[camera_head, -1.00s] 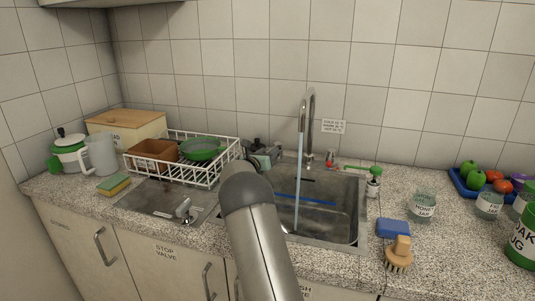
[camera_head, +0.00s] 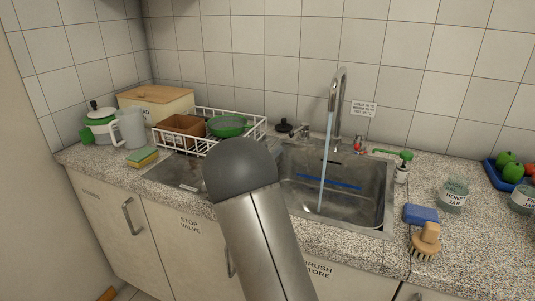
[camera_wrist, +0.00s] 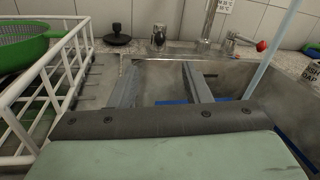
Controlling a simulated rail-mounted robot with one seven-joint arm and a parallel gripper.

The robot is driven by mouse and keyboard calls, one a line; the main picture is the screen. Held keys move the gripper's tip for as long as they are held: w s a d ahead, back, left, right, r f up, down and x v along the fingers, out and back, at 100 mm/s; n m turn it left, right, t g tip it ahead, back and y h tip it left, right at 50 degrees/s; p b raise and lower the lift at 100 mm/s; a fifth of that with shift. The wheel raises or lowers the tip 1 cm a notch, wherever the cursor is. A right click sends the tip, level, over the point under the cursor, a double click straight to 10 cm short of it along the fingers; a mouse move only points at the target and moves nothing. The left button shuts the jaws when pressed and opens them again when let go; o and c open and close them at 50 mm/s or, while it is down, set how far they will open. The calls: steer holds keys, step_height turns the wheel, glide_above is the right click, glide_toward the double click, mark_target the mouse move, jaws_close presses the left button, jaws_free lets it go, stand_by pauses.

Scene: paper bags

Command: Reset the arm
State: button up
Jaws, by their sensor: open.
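My gripper (camera_wrist: 160,82) shows in the wrist view with its two fingers apart and nothing between them. It is over the left part of the sink (camera_wrist: 225,75), beside the white dish rack (camera_wrist: 30,110). In the head view my rounded arm link stands in front of the sink's left side and hides most of the gripper. The sink also shows in the head view (camera_head: 350,205), with a stream of water (camera_head: 326,160) falling from the tap (camera_head: 341,85).
The dish rack (camera_head: 255,127) holds a green colander (camera_head: 228,126) and a brown box (camera_head: 180,132). A jug (camera_head: 130,128) stands at left.

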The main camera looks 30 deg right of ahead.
steer(key=shift+s+a, duration=0.25)
steer(key=shift+a, duration=0.15)
steer(key=shift+s, duration=0.1)
steer(key=s+a+m+g+y+p, duration=0.1)
steer(key=s+m+g+y, duration=0.1)
steer(key=s+m, duration=0.2)
steer(key=s+a+m+g+y+p, duration=0.2)
steer(key=s+m, duration=0.3)
steer(key=s, duration=0.5)
steer(key=s+a+r+m+g+y+p, duration=0.1)
steer(key=s+m+g+y+p, duration=0.1)
steer(key=s, duration=0.5)
steer(key=shift+a+r+m+g, duration=0.15)
steer(key=shift+m+g, duration=0.45)
steer(key=shift+m, duration=0.7)
steer(key=s+a+f+m+g+y+p, duration=0.1)
steer(key=s+a+m+y+p, duration=0.3)
steer(key=s+a+m+y, duration=0.6)
steer(key=s+a+m, duration=0.2)
steer(key=s+a, duration=0.6)
steer(key=s, duration=0.1)
steer(key=shift+s+a, duration=0.2)
steer(key=shift+s, duration=0.15)
steer(key=shift+c, duration=0.6)
